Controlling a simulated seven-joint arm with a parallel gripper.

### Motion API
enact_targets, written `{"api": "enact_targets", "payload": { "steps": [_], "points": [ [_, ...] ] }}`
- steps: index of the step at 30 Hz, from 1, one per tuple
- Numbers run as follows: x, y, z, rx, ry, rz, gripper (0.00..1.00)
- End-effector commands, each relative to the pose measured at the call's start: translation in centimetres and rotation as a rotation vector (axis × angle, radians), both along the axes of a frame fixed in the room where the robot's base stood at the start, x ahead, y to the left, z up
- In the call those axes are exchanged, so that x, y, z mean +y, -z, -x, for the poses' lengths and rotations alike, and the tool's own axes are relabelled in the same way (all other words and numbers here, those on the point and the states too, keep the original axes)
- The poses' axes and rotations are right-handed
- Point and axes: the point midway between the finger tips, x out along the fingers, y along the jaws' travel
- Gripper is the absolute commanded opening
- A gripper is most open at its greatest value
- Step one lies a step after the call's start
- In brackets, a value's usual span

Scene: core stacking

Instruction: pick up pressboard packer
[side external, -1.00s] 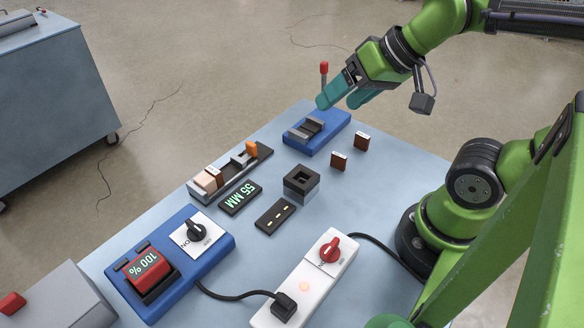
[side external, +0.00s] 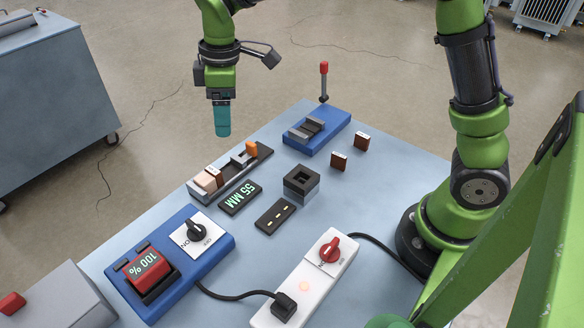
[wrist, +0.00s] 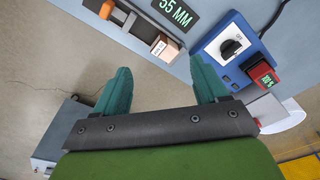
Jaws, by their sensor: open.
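A pale tan block with brown sides (side external: 208,180) sits at the near left end of the dark slide gauge (side external: 237,188); it also shows in the wrist view (wrist: 165,47). Two small brown blocks with white faces (side external: 339,162) (side external: 361,142) stand on the table's right side. I cannot tell for sure which is the pressboard packer. My gripper (side external: 222,134) hangs pointing down, above and beyond the gauge, apart from everything. In the wrist view my gripper (wrist: 160,66) has its teal fingers wide apart with nothing between them.
A blue lever fixture (side external: 335,128) stands at the far end. A 55 MM display (side external: 240,198), a dark square socket block (side external: 301,182) and a dark slotted plate (side external: 276,216) are mid-table. A blue dial unit (side external: 222,238) and a white switch box (side external: 325,268) with cables are nearer.

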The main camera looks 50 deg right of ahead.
Motion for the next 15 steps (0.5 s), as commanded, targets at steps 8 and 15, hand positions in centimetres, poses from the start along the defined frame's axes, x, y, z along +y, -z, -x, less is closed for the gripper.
{"api": "enact_targets", "payload": {
  "steps": [8,15],
  "points": [
    [2.3,0.3,-4.9,0.032,-0.594,0.089,0.72],
    [2.2,0.6,-4.5,0.048,-0.744,0.092,0.72]
  ]
}}
